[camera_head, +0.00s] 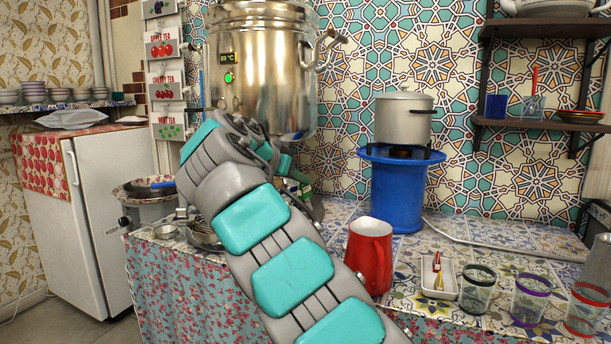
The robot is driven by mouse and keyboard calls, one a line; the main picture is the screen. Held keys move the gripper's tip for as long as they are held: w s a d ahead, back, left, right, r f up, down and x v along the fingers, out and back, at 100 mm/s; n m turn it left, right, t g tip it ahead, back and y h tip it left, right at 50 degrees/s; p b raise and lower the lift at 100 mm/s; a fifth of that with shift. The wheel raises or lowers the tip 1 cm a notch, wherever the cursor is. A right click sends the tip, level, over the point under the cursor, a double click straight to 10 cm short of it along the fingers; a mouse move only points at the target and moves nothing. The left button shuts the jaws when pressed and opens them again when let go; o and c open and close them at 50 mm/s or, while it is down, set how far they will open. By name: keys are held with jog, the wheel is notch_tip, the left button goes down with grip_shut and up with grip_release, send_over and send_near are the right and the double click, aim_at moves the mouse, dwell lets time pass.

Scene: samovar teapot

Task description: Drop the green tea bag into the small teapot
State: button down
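My arm with teal pads reaches up from the bottom middle toward the big metal samovar (262,70). My gripper (306,197) is mostly hidden behind my own wrist, below the samovar. Only some dark and green parts show there, and I cannot tell whether it is open or holds anything. I cannot make out a loose green tea bag. A tea holder with a green picture (170,131) hangs lowest on the wall rack at left. A pale teapot (550,8), cut off by the top edge, stands on the upper right shelf. I cannot tell whether it is the small teapot.
A red mug (370,255) stands just right of my arm. A small white tray (438,277) and several rimmed glasses (530,299) line the counter's right front. A grey pot (404,118) sits on a blue stand (397,190). A white fridge (95,215) is at left.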

jog(key=shift+d+f, duration=0.1)
jog(key=shift+f, duration=0.85)
jog(key=shift+f+b, duration=1.15)
jog(key=shift+f, duration=0.75)
jog(key=c, duration=1.1)
grip_release()
jog(key=shift+o, duration=0.2)
jog(key=v, duration=0.8)
